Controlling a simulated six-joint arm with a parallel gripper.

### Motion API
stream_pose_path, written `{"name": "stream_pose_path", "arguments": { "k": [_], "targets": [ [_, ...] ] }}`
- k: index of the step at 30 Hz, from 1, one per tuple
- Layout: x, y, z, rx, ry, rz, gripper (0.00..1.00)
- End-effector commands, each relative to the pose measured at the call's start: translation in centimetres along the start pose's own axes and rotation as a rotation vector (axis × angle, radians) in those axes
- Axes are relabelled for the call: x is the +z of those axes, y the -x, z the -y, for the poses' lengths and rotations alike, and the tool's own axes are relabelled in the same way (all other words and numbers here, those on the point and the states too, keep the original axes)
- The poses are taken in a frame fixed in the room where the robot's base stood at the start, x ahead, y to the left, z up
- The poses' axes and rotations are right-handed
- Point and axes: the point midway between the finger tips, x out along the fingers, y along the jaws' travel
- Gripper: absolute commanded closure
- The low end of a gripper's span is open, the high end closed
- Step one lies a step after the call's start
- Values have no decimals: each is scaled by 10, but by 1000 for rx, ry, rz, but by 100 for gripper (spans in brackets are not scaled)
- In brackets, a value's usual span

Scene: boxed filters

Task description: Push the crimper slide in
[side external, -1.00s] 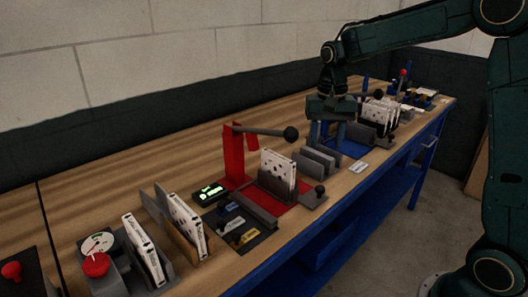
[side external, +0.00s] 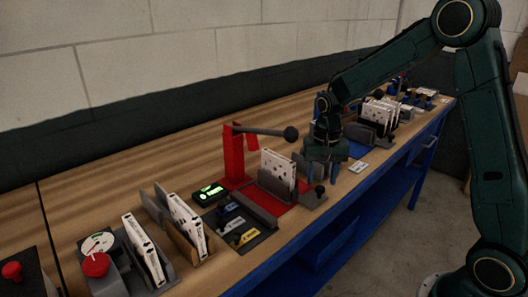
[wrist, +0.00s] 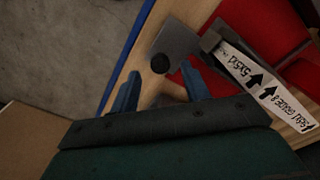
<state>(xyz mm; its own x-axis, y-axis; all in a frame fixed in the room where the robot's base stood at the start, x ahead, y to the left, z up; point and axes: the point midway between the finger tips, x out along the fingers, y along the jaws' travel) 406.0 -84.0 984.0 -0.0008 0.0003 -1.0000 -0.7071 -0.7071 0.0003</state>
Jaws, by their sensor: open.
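The crimper is a red stand (side external: 236,152) with a long lever ending in a dark ball (side external: 291,134), on a red base (side external: 286,208). Its grey slide plate (side external: 307,203) sticks out at the front with a small black knob (side external: 320,190). The slide plate (wrist: 180,38) and knob (wrist: 160,63) also show in the wrist view. A white filter box (side external: 277,170) stands upright in the crimper. My gripper (side external: 322,174) is open and empty, pointing down just above and behind the knob. In the wrist view its blue fingertips (wrist: 160,70) lie to either side of the knob.
Grey upright dividers (side external: 303,167) stand close beside my gripper. Further boxes (side external: 378,112) stand at the back right. The bench's front edge is near.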

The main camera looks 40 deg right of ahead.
Motion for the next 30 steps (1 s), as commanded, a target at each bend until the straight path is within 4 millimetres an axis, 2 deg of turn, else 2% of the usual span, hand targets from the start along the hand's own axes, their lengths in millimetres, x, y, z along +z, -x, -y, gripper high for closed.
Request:
{"name": "stream_pose_path", "arguments": {
  "k": [6, 18, 19, 26, 30],
  "targets": [
    [0, -21, 0, 1, 0, 2, 53],
    [0, -26, 0, 0, 0, -1, 53],
    [0, -26, 0, 0, 0, -1, 55],
    [0, -26, 0, 0, 0, -1, 100],
    [0, -26, 0, 0, 0, -1, 100]
  ]
}}
